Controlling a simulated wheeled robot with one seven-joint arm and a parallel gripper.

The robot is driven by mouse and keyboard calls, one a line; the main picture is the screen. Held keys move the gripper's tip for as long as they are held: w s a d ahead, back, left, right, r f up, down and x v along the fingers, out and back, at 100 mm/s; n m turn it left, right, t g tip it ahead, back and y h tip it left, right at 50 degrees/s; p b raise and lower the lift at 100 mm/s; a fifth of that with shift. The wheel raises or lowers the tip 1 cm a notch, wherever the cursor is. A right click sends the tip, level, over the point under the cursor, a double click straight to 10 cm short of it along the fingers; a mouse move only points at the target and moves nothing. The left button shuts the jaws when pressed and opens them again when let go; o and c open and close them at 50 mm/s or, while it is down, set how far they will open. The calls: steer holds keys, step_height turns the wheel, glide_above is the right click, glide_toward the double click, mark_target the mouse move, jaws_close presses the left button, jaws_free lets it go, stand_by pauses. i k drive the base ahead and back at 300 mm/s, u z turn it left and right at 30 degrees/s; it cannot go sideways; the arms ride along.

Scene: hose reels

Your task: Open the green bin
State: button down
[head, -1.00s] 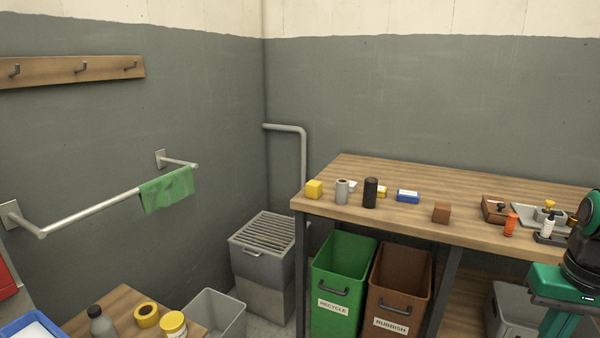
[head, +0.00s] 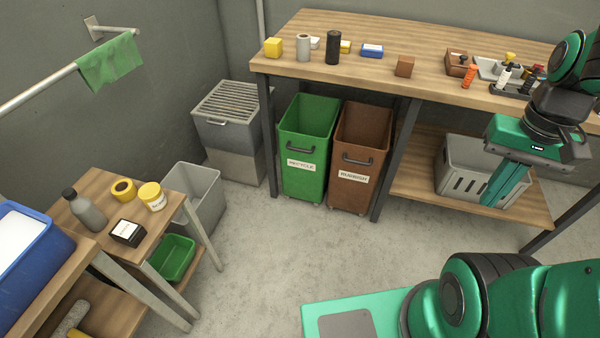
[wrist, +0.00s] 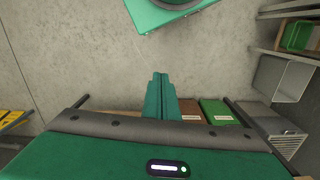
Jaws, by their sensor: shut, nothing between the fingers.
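The green bin (head: 302,183), labelled RECYCLE, stands on the floor under the workbench in the head view. It has a dark handle on its front and its open top shows a green interior. In the wrist view it appears small (wrist: 216,109), near the brown bin. My gripper (head: 495,203) is at the right of the head view, in front of the bench, well apart from the green bin. Its fingers are together with nothing between them, and they also show in the wrist view (wrist: 159,80).
A brown RUBBISH bin (head: 350,189) stands right beside the green bin. A grey slatted box (head: 230,137) is to its left. The workbench top (head: 430,65) overhangs the bins, with a dark leg (head: 396,160) right of them. The floor (head: 260,255) in front is clear.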

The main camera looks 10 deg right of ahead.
mark_target(306, 130)
steer(key=u, duration=1.2)
steer(key=k, duration=0.95)
steer(key=z, duration=0.85)
steer(key=i, duration=1.2)
steer(key=u, duration=0.05)
